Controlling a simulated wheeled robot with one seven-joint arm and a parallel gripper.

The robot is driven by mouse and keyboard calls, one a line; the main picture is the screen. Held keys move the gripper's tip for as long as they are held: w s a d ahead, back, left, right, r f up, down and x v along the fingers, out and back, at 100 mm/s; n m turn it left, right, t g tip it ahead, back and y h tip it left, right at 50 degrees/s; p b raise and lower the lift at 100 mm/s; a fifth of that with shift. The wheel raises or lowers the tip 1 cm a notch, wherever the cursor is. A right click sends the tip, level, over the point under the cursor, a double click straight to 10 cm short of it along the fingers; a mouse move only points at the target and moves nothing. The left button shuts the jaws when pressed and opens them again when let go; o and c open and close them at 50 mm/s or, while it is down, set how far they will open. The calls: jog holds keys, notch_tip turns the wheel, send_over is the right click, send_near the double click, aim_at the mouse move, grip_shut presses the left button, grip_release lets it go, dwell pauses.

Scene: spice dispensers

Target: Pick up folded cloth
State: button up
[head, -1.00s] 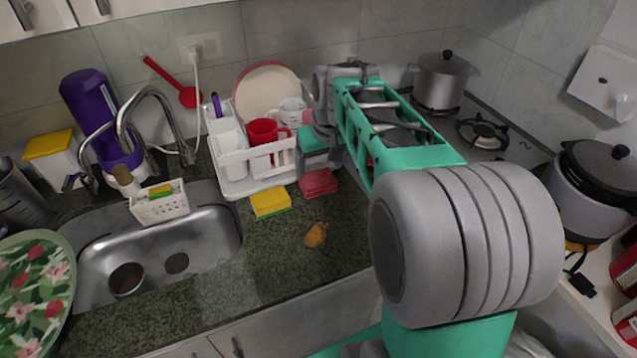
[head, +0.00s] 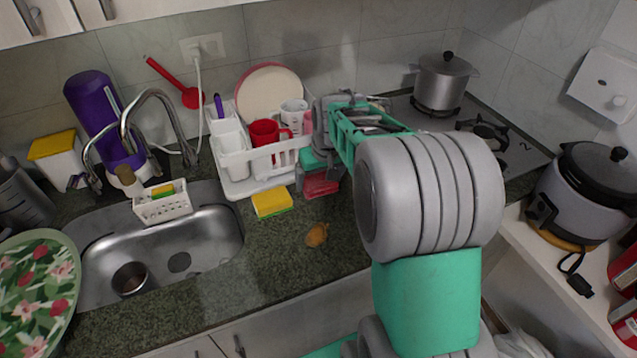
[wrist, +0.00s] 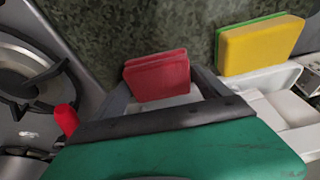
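The folded cloth is a red, layered square lying on the dark counter (head: 340,232); it shows just below my gripper in the head view (head: 321,184). In the wrist view the cloth (wrist: 157,76) sits between my two fingers. My gripper (wrist: 160,80) is open, with one finger on each side of the cloth, close to its edges. I cannot tell whether either finger touches it. In the head view, my arm and gripper hide the fingertips and part of the cloth.
A white dish rack (head: 234,184) with cups and a plate stands left of the cloth. A yellow sponge (head: 271,203) and a small orange-brown item (head: 317,235) lie nearby. A stove burner (head: 485,132) and a pot (head: 441,82) are to the right. The sink (head: 205,245) is at left.

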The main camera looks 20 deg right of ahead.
jog(key=c, duration=0.9)
jog(key=shift+r, duration=0.1)
jog(key=shift+r, duration=0.5)
jog(key=s+r+b, duration=0.1)
jog(key=s+r, duration=0.7)
jog(key=s, duration=0.1)
jog(key=s+r+b, duration=0.1)
jog(key=s+r, duration=0.3)
jog(key=s, duration=0.1)
jog(key=shift+a+b, duration=0.3)
jog(key=shift+a, duration=0.05)
